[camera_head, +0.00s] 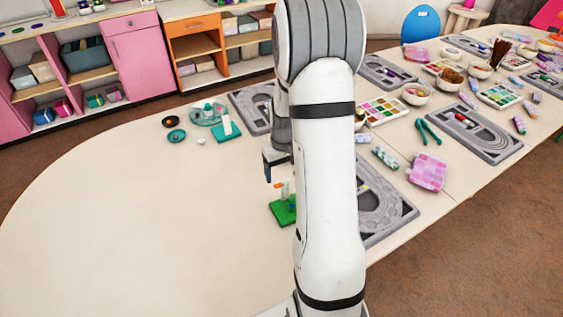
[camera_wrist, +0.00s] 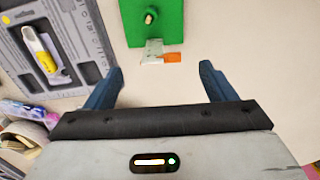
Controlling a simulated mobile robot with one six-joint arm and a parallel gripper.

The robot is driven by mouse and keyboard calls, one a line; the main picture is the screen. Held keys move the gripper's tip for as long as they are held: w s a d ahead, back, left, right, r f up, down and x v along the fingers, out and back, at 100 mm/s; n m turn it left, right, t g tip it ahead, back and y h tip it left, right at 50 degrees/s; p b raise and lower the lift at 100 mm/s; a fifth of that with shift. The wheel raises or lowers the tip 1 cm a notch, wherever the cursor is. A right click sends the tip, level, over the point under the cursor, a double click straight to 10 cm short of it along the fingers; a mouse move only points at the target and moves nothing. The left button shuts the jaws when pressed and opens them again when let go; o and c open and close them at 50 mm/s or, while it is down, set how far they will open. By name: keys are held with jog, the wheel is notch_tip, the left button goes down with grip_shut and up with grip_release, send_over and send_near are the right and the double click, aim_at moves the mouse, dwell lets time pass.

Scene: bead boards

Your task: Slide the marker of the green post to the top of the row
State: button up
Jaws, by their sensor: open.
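A green base (camera_head: 283,212) stands on the table left of my arm; it also shows in the wrist view (camera_wrist: 168,32), with a short peg (camera_wrist: 151,15) on it. A small orange piece (camera_wrist: 173,57), which looks like the marker, sits beside a pale strip (camera_wrist: 152,52) at the base's near edge. In the head view the orange piece (camera_head: 284,186) shows above the base. My gripper (camera_wrist: 160,68) is open, its blue fingers apart on either side of the orange piece's line, with nothing between the tips. In the head view my gripper (camera_head: 268,174) is just above and left of the post.
A grey bead board (camera_head: 392,218) lies right of the green base, partly behind my arm; it holds a yellow-and-white tool (camera_wrist: 42,50). A teal stand (camera_head: 228,133) and small dishes (camera_head: 176,135) are farther back. The table's left side is clear.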

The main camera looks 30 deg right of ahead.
aim_at(282, 184)
notch_tip(282, 184, down, 4)
jog(key=shift+f, duration=0.15)
dwell(0.3)
jog(key=c, duration=1)
jog(key=shift+f+b, duration=0.75)
jog(key=shift+f, duration=0.3)
jog(key=shift+c, duration=0.2)
jog(key=o, duration=1)
jog(key=shift+r, duration=0.1)
